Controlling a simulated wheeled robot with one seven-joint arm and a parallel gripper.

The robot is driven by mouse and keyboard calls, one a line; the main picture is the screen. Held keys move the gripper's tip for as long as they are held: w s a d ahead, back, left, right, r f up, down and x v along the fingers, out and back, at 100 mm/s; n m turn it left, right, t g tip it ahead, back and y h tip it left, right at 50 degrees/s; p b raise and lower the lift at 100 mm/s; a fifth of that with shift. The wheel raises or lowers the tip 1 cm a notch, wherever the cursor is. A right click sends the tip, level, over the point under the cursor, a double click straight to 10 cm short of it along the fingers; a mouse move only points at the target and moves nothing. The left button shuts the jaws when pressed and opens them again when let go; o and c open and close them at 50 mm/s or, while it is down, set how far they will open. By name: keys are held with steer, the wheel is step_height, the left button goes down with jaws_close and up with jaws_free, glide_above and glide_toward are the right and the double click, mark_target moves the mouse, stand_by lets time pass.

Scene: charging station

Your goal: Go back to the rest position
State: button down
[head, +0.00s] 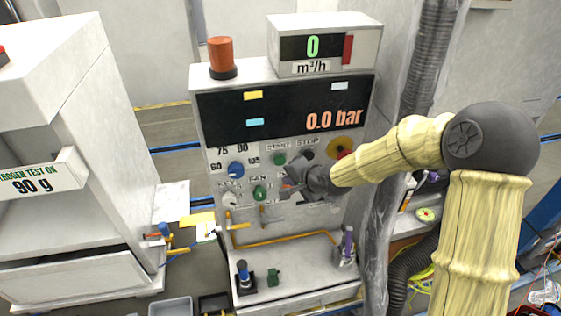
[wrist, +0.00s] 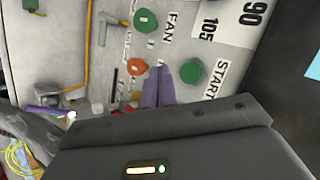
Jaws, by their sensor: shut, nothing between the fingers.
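My gripper (head: 288,187) is in front of the control panel of the charging station (head: 215,130), at the end of my arm, which reaches in from the right. In the wrist view its two fingers (wrist: 159,82) are together, with nothing between them, and point at the panel. A green button (wrist: 191,71) by the START label is just right of the fingertips. An orange button (wrist: 138,66) is just left of them. The green FAN knob (wrist: 145,20) is above. I cannot tell whether the fingertips touch the panel. The displays read 0 m³/h and 0.0 bar.
A blue knob (head: 235,170) and a pale key knob (head: 229,199) are left of my gripper. A grey hose (head: 430,60) runs up the right side. A white cabinet (head: 75,100) stands left.

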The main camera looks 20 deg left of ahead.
steer(key=s+d+n+g+h+b, duration=0.1)
steer(key=s+d+h, duration=0.1)
steer(key=s+d, duration=0.4)
steer(key=s+d+f+n+g+h+b, duration=0.1)
steer(key=s+d, duration=0.5)
steer(key=d, duration=0.9)
steer(key=s+d+f+n+g+h+b, duration=0.1)
steer(key=s+d+h, duration=0.4)
steer(key=d, duration=0.6)
steer(key=shift+s+f+n+b, duration=0.25)
steer(key=shift+s+n+b, duration=0.4)
steer(key=shift+s+n, duration=0.25)
